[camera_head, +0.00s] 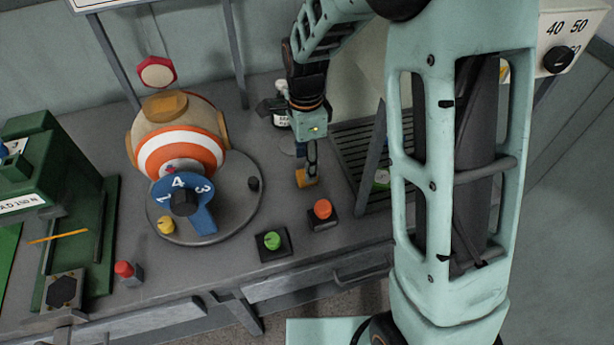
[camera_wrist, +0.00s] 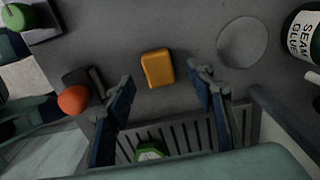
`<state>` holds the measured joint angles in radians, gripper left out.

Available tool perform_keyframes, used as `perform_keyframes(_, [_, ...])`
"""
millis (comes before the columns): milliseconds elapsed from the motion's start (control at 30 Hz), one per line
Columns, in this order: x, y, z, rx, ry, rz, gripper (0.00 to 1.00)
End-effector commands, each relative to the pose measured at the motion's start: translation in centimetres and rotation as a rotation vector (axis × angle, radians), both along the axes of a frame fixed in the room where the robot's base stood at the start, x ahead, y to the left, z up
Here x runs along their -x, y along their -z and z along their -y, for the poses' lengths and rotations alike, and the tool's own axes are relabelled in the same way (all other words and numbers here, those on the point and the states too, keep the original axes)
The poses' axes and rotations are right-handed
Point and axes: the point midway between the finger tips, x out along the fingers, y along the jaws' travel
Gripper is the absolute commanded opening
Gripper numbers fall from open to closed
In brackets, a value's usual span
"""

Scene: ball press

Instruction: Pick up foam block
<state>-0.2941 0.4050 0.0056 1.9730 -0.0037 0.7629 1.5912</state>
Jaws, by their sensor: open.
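The foam block is a small orange-yellow block (camera_wrist: 157,68) lying flat on the grey bench top. In the head view the block (camera_head: 306,180) shows just below my gripper (camera_head: 311,160), partly hidden by it. In the wrist view my gripper (camera_wrist: 160,95) is open, with its two blue fingers apart. The block lies between the lines of the fingers, slightly beyond their tips. Nothing is held. I cannot tell how high the fingertips are above the bench.
A red-orange button (camera_head: 322,209) and a green knob (camera_head: 272,241) stand in front. A glue bottle (camera_wrist: 304,35) and a flat grey disc (camera_wrist: 243,42) are beside the block. A slatted grate (camera_head: 361,155) lies to the right. The striped ball (camera_head: 180,150) sits left.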

Motion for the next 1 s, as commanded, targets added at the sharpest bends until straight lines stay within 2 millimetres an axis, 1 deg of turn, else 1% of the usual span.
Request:
perform_keyframes(33, [0.2,1.0,0.2,0.001,0.001,-0.005,0.49])
perform_keyframes(100, [0.3,2.1,0.3,0.000,0.002,-0.005,0.49])
perform_keyframes(233, [0.3,3.7,0.2,0.000,0.002,-0.004,0.49])
perform_keyframes(333, [0.3,4.3,0.2,0.000,0.002,-0.001,0.49])
perform_keyframes(567, [0.2,4.3,0.2,0.000,0.002,0.000,0.48])
perform_keyframes(833, [0.2,4.3,0.2,0.000,0.002,-0.001,0.18])
perform_keyframes(867, [0.2,4.2,0.2,0.000,0.002,0.000,0.16])
perform_keyframes(933, [0.2,4.2,0.2,0.000,0.002,0.000,0.16])
perform_keyframes(967, [0.2,4.2,0.2,0.000,0.002,0.000,0.13])
perform_keyframes(1000, [0.2,4.2,0.2,0.000,0.002,0.000,0.13])
